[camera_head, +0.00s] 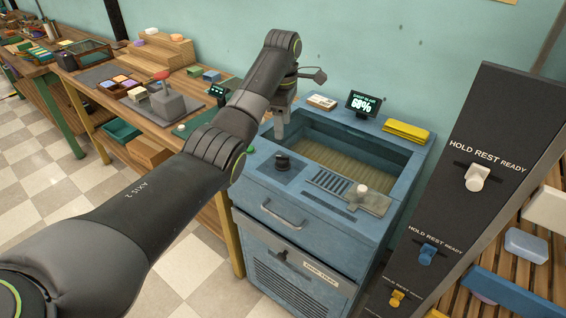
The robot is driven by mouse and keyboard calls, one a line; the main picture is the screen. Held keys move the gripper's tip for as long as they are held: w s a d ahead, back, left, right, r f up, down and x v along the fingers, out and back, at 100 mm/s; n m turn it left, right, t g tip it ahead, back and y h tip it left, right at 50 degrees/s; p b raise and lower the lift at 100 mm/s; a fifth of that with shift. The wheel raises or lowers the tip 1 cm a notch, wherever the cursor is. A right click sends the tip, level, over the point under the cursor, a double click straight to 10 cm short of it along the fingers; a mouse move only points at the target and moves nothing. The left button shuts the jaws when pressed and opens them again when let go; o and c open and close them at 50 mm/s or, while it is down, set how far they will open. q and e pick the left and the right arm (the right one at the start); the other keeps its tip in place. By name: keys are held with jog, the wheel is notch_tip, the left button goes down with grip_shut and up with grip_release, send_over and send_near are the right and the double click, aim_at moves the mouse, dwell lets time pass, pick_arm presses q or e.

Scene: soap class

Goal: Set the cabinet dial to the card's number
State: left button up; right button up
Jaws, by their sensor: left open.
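The blue cabinet (310,232) stands right of centre with an open, slatted well in its top. A black dial knob (283,160) sits on a dark plate at the left front of its top. A small black display (363,104) at the back shows a percentage in the sixties; its last digit is hard to read. A small pale block or card (321,102) lies left of the display, its print too small to read. My left gripper (280,132) is open and points down near the well's left rim, behind the dial, seemingly apart from it. My right gripper is out of view.
A yellow folded cloth (405,132) lies at the cabinet's back right. A pale knob (362,189) on a plate sits at front right. A dark panel with HOLD REST READY levers (476,178) rises on the right. A wooden workbench (92,78) with soaps and tools stands left.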

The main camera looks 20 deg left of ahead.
aim_at(283, 161)
pick_arm(q)
notch_tip(283, 161, down, 4)
jog(key=shift+s+r+p, duration=0.1)
jog(key=shift+p, duration=0.45)
notch_tip(283, 161, down, 6)
jog(key=shift+f, duration=0.7)
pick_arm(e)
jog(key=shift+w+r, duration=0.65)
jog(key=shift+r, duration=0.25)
